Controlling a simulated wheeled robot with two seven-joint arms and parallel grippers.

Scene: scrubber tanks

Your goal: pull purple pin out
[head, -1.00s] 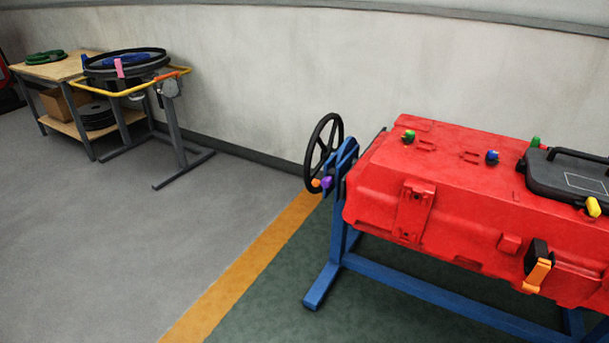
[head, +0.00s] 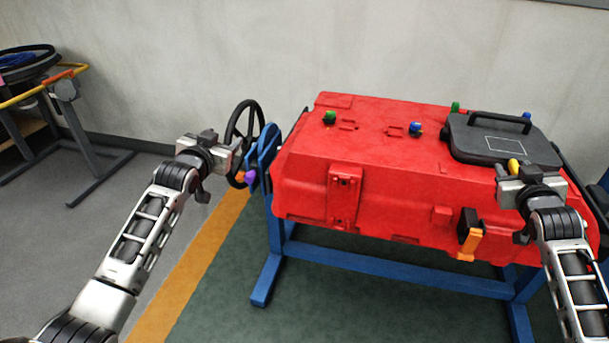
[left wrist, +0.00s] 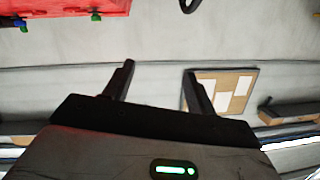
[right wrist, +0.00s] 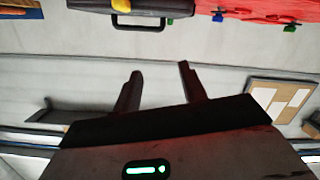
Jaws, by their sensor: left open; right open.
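The purple pin (head: 251,177) sits low on the blue end bracket (head: 266,150) of the red tank's stand, beside an orange knob (head: 240,177). My left gripper (head: 222,148) is open and empty, in front of the black handwheel and up and left of the pin in the head view. The left wrist view shows its two spread fingers (left wrist: 158,85) with nothing between them; the pin is not seen there. My right gripper (head: 512,178) is open and empty in front of the red tank's right part. Its spread fingers (right wrist: 160,85) also show in the right wrist view.
The red tank (head: 400,175) rests on a blue frame (head: 400,268). A black lid with a handle (head: 505,140) lies on top. An orange latch (head: 470,242) is on the front. A cart (head: 65,100) stands far left.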

